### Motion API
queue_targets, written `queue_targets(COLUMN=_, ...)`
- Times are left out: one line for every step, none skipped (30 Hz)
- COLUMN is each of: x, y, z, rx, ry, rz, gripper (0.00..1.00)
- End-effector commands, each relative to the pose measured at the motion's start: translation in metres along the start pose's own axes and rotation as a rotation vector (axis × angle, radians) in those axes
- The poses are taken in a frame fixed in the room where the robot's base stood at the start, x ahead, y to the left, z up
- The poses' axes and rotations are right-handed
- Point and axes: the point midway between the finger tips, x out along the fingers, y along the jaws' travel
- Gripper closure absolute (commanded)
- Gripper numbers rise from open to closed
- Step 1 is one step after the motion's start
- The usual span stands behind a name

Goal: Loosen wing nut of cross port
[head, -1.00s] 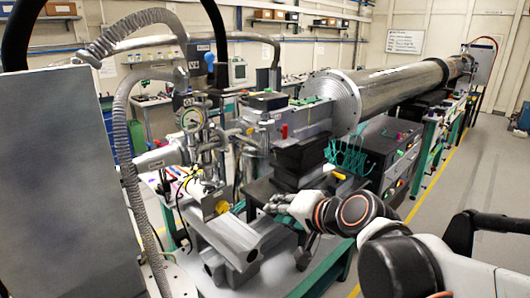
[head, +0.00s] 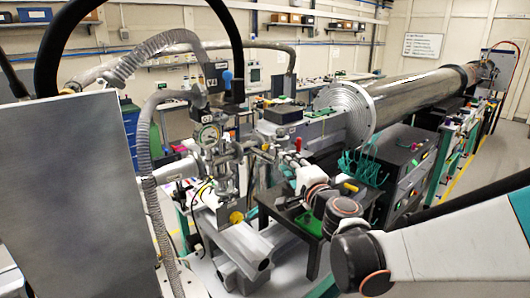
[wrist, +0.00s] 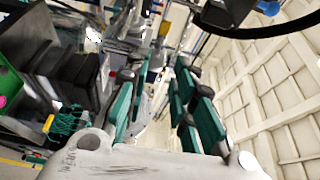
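The metal vacuum cross (head: 228,160), with a round dial gauge (head: 208,137) on it, stands left of centre in the head view. I cannot pick out its wing nut clearly. My gripper (head: 275,154) is just right of the cross, pointing left towards it, apparently with a gap. In the wrist view my gripper (wrist: 155,80) shows two teal-padded fingers spread wide apart, with nothing held between them. Metal fittings (wrist: 130,28) show beyond the fingertips, small and unclear.
A large grey panel (head: 80,200) blocks the left foreground. A long metal beam pipe (head: 415,98) with a wide flange (head: 345,115) runs to the back right. Teal cables (head: 362,165) hang beside black boxes (head: 405,150). A low dark table (head: 283,215) lies below my gripper.

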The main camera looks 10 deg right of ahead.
Motion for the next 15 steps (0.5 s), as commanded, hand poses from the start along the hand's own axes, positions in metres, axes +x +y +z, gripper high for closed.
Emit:
queue_targets(x=0.011, y=0.002, z=0.001, rx=0.0, ry=-0.002, rz=0.0, gripper=0.77)
queue_targets(x=0.017, y=0.002, z=0.001, rx=0.0, ry=-0.002, rz=0.0, gripper=0.77)
queue_targets(x=0.025, y=0.002, z=0.001, rx=0.0, ry=-0.002, rz=0.0, gripper=0.77)
queue_targets(x=0.031, y=0.001, z=0.001, rx=0.0, ry=-0.002, rz=0.0, gripper=0.77)
queue_targets(x=0.037, y=0.002, z=0.001, rx=0.0, ry=-0.002, rz=0.0, gripper=0.77)
queue_targets(x=0.044, y=0.002, z=0.001, rx=0.0, ry=-0.002, rz=0.0, gripper=0.77)
queue_targets(x=0.05, y=0.001, z=0.001, rx=0.001, ry=-0.002, rz=0.0, gripper=0.77)
queue_targets(x=0.055, y=0.001, z=0.001, rx=0.001, ry=-0.002, rz=0.0, gripper=0.77)
queue_targets(x=0.062, y=0.001, z=0.001, rx=0.0, ry=-0.002, rz=0.0, gripper=0.77)
queue_targets(x=0.066, y=0.001, z=0.001, rx=0.0, ry=-0.002, rz=0.0, gripper=0.77)
queue_targets(x=0.07, y=0.001, z=0.001, rx=0.0, ry=-0.002, rz=0.0, gripper=0.77)
queue_targets(x=0.075, y=0.001, z=0.001, rx=0.0, ry=-0.002, rz=0.0, gripper=0.77)
queue_targets(x=0.079, y=0.001, z=0.001, rx=0.0, ry=-0.002, rz=0.0, gripper=0.77)
queue_targets(x=0.082, y=0.001, z=0.001, rx=0.0, ry=-0.002, rz=0.0, gripper=0.77)
queue_targets(x=0.085, y=0.001, z=0.001, rx=0.0, ry=-0.002, rz=0.0, gripper=0.77)
